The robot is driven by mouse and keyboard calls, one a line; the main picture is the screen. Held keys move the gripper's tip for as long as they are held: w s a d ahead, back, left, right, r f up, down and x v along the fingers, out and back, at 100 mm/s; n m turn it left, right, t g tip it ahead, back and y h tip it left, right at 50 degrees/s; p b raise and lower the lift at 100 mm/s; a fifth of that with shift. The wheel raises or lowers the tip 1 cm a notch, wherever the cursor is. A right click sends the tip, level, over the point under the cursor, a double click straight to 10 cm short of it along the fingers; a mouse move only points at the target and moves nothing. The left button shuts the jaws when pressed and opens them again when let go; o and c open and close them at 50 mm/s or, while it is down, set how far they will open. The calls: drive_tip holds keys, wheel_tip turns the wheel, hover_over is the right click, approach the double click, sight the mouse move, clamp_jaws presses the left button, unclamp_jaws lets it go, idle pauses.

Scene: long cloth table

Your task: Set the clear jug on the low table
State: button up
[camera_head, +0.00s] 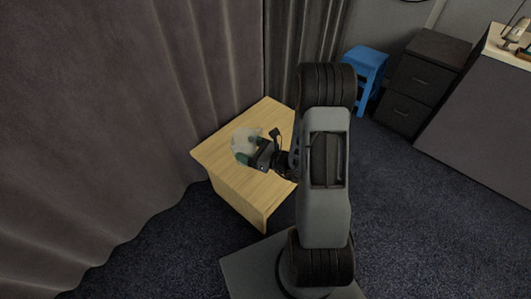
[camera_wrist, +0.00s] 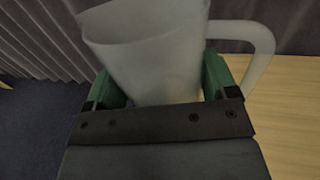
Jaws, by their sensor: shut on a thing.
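The clear jug (camera_wrist: 155,62) looks pale and translucent in the wrist view, with its handle (camera_wrist: 262,50) to the right. My gripper (camera_wrist: 160,85) has its green fingers on either side of the jug and is shut on it. In the head view the jug (camera_head: 242,139) shows at the low wooden table (camera_head: 245,186), near its left part, with my gripper (camera_head: 250,153) at its near side. The table also shows in the wrist view (camera_wrist: 290,110). I cannot tell whether the jug's base touches the tabletop.
Grey curtains (camera_head: 120,110) hang to the left of and behind the table. A blue stool (camera_head: 368,68) and a dark drawer cabinet (camera_head: 420,80) stand at the back right. A cloth-covered long table (camera_head: 485,120) is at the far right. Dark carpet (camera_head: 400,230) lies clear at the lower right.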

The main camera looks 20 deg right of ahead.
drive_tip(key=shift+n+g+y, duration=0.3)
drive_tip(key=f+b, duration=0.2)
drive_tip(key=f, duration=0.1)
drive_tip(key=s+f+b, duration=0.1)
drive_tip(key=f+b, duration=0.2)
drive_tip(key=shift+s+d+f, duration=0.1)
drive_tip(key=shift+s+f, duration=0.05)
drive_tip(key=shift+s, duration=0.05)
drive_tip(key=shift+d+f+b, duration=0.1)
drive_tip(key=shift+f+b, duration=0.1)
drive_tip(key=shift+b, duration=0.3)
drive_tip(key=shift+w+d+f+b, duration=1.4)
drive_tip(key=shift+d+f, duration=0.4)
drive_tip(key=shift+f, duration=0.35)
drive_tip(key=shift+w+d+f+b, duration=1.4)
drive_tip(key=shift+d+f, duration=0.45)
drive_tip(key=shift+f, duration=0.3)
drive_tip(key=shift+w+d+f+b, duration=1.35)
drive_tip(key=shift+d+f, duration=0.45)
drive_tip(key=shift+f, duration=0.35)
